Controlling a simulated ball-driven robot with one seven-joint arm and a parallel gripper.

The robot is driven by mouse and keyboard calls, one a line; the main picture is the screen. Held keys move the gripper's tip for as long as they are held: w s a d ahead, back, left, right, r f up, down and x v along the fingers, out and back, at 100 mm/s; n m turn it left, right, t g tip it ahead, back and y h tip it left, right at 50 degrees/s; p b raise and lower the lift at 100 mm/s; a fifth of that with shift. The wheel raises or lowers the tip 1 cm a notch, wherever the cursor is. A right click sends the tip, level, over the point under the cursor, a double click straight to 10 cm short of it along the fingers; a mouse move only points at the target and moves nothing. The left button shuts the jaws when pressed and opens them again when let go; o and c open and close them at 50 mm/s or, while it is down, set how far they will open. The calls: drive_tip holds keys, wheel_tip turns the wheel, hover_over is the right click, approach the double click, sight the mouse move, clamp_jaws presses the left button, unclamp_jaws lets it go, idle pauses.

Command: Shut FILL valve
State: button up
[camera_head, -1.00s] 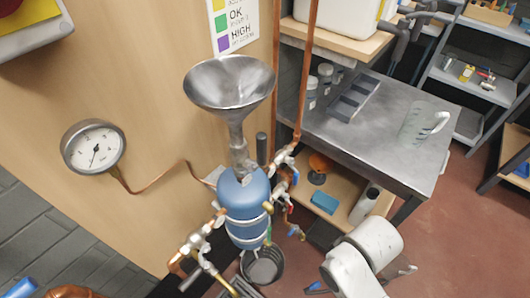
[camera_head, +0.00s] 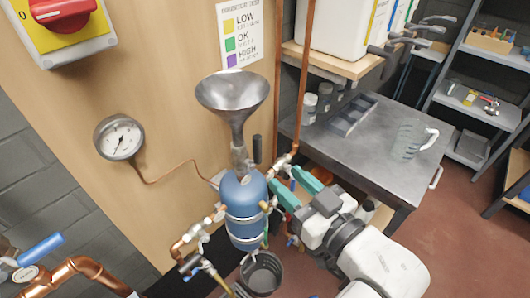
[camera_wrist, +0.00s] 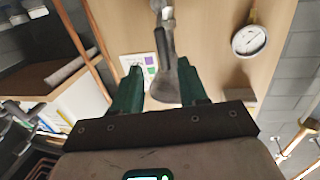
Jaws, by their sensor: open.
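A blue vessel (camera_head: 244,208) with a metal funnel (camera_head: 233,97) above it stands by the wooden panel. A dark upright lever handle (camera_head: 257,149) is just right of the funnel's neck. Metal valves with small tags sit on the pipework right (camera_head: 284,163) and left (camera_head: 208,226) of the vessel. I cannot read which tag says FILL. My gripper (camera_head: 284,178), with green fingers, is open beside the right pipework and partly hides it; touching or apart, I cannot tell. In the wrist view, the funnel (camera_wrist: 165,88) shows between my fingers (camera_wrist: 158,75), with nothing held.
A pressure gauge (camera_head: 119,138) is on the panel at left. A blue-handled valve (camera_head: 40,250) is at the lower left. A grey bucket (camera_head: 262,274) stands below the vessel. A metal bench (camera_head: 375,150) with a jug (camera_head: 408,141) is at right. Vertical copper pipes (camera_head: 305,70) rise behind my gripper.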

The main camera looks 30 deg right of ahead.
sight(261, 151)
drive_tip(key=shift+t, duration=0.3)
drive_tip(key=w, duration=0.3)
drive_tip(key=w+a, duration=0.1)
drive_tip(key=w, duration=0.3)
drive_tip(key=w+r, duration=0.1)
drive_tip(key=w, duration=0.2)
drive_tip(key=shift+w+a+r, duration=0.1)
drive_tip(key=shift+w+a, duration=0.1)
clamp_jaws()
